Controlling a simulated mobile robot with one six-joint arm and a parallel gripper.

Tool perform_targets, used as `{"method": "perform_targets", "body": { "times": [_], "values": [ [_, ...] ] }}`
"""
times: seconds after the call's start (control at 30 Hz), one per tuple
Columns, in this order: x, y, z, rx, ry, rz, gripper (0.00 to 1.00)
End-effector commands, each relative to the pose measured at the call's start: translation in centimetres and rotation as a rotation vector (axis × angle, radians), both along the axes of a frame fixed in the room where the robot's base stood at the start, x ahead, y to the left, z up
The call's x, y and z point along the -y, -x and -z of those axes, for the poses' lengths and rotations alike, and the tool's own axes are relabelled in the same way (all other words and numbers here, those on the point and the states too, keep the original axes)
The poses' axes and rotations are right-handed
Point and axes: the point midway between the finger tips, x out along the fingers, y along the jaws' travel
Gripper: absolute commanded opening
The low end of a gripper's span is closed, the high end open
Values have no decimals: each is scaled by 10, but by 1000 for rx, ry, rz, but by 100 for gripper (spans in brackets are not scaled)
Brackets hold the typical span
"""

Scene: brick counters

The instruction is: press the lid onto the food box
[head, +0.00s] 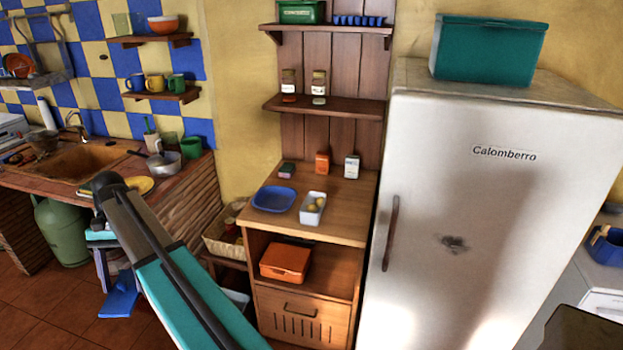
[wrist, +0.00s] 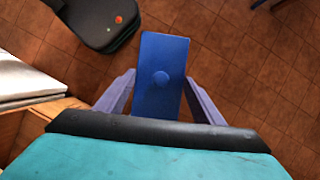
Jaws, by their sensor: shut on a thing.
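My gripper (wrist: 160,88) is shut on a flat blue rectangular lid (wrist: 160,52) with a round knob, one finger at each long side. The head view also shows the lid (head: 120,299), held low over the tiled floor at the left, and my gripper (head: 104,272) pointing down at it. An open white food box (head: 312,212) with yellowish food inside stands on the wooden counter, far to the right of my gripper and higher up. The box does not show in the wrist view.
The wooden counter (head: 345,193) also bears a blue plate (head: 274,199) left of the box and small packets behind it. An orange box (head: 285,263) is on the shelf below. The white fridge (head: 490,215) stands right. A basket (head: 224,236) and green gas bottle (head: 62,230) stand left.

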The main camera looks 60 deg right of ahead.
Motion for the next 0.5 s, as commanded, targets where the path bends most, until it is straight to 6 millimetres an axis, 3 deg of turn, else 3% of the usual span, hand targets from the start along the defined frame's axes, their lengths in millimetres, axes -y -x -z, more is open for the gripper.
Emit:
{"method": "perform_targets", "body": {
  "times": [0.27,0.5],
  "values": [
    [30,-6,-3,-1,-1,120,41],
    [93,-12,-7,1,-2,373,41]
  ]
}}
